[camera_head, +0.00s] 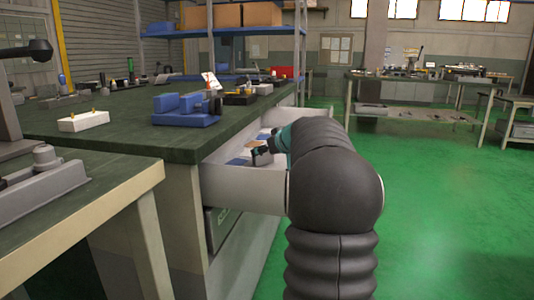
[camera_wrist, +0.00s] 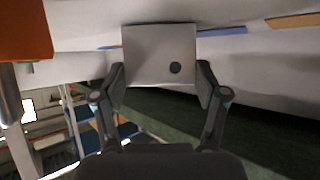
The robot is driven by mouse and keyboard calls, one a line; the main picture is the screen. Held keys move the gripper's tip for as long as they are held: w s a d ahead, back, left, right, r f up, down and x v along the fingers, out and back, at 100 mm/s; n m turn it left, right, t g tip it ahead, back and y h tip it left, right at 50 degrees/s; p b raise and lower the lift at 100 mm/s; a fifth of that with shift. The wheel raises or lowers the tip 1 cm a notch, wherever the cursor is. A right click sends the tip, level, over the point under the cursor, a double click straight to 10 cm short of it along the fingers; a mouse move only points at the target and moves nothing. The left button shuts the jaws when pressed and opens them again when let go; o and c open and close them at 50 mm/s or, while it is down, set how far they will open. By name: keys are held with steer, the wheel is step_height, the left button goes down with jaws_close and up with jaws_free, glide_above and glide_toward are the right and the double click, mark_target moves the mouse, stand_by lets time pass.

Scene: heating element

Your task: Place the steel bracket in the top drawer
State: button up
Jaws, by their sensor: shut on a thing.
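The steel bracket (camera_wrist: 155,52) is a flat grey plate with a dark round hole, seen in the wrist view between the fingertips of my gripper (camera_wrist: 160,85). My gripper is shut on its two side edges. In the head view my gripper (camera_head: 262,155) is at the open top drawer (camera_head: 243,188), above its inside, with my arm hiding much of the drawer. The bracket cannot be made out clearly there. The drawer is white and pulled out from under the green-topped workbench (camera_head: 130,130). Whether the bracket touches the drawer floor cannot be told.
Flat blue and tan pieces lie in the drawer, and a blue strip (camera_wrist: 222,31) and a tan strip (camera_wrist: 292,20) show in the wrist view. Green floor (camera_head: 440,210) is clear at right.

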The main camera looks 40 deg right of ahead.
steer(key=shift+f, duration=0.1)
steer(key=o, duration=1.4)
steer(key=shift+c, duration=0.2)
steer(key=shift+r, duration=0.2)
steer(key=v, duration=0.7)
steer(key=shift+s, duration=0.25)
